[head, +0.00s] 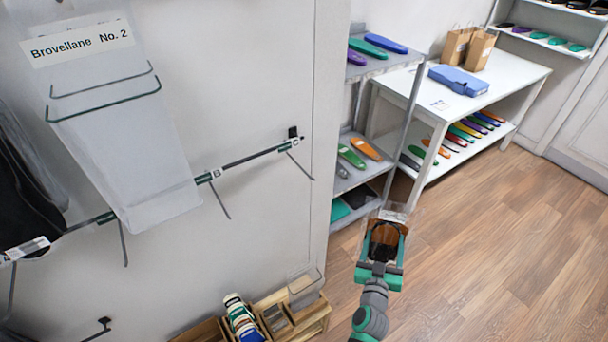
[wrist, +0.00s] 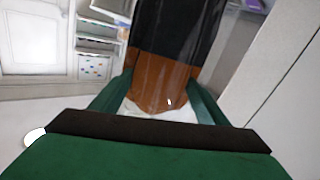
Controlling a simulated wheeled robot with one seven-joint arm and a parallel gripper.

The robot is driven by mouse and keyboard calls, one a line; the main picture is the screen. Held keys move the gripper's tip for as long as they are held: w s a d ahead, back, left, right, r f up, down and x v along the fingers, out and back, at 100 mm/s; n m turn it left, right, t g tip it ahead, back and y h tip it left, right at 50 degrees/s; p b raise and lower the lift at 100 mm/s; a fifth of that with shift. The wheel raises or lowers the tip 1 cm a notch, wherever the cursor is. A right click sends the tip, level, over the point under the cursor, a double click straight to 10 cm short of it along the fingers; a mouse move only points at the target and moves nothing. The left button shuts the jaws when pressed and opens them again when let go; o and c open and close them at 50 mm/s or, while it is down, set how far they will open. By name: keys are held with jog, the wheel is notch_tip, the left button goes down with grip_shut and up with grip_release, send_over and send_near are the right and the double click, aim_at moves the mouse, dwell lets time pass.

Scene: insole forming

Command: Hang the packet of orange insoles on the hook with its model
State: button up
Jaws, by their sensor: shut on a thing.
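My gripper (head: 381,262) is shut on a clear packet of orange insoles (head: 386,236), held up over the floor at the lower middle of the head view. In the wrist view the packet (wrist: 160,88) shows an orange-brown end between the green fingers and a black part beyond. A wall rail (head: 245,160) with several thin hooks (head: 218,196) runs across the left of the head view. A label (head: 80,43) reading "Brovellane No. 2" tops a pale hanging panel at the upper left, with green-grey wire prongs (head: 105,102) in front.
A black item (head: 25,185) hangs at the far left. Wooden boxes (head: 283,318) with coloured items stand low by the wall. A grey shelf (head: 360,180) and a white table (head: 480,85) hold coloured insoles, a blue case and paper bags. The wooden floor (head: 500,230) at right is clear.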

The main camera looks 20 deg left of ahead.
jog(key=shift+s+d+r+y, duration=0.15)
jog(key=shift+s+d+y, duration=0.15)
jog(key=shift+s+d, duration=0.1)
jog(key=shift+s+d+r+n+y, duration=0.15)
jog(key=shift+s+r+n+y, duration=0.2)
jog(key=shift+s+y, duration=0.2)
jog(key=s+a+r+n+g+y, duration=0.3)
jog(key=s+r+y, duration=0.3)
jog(key=s+r, duration=0.2)
jog(key=s+a+r+n+g+y, duration=0.3)
jog(key=s+r+n+y, duration=0.3)
jog(key=s, duration=0.6)
jog(key=shift+a+r+g, duration=0.3)
jog(key=shift+a+r, duration=0.25)
jog(key=shift+r, duration=0.3)
jog(key=f+x, duration=0.1)
jog(key=x, duration=1.7)
jog(key=o, duration=1.2)
jog(key=shift+a, duration=0.1)
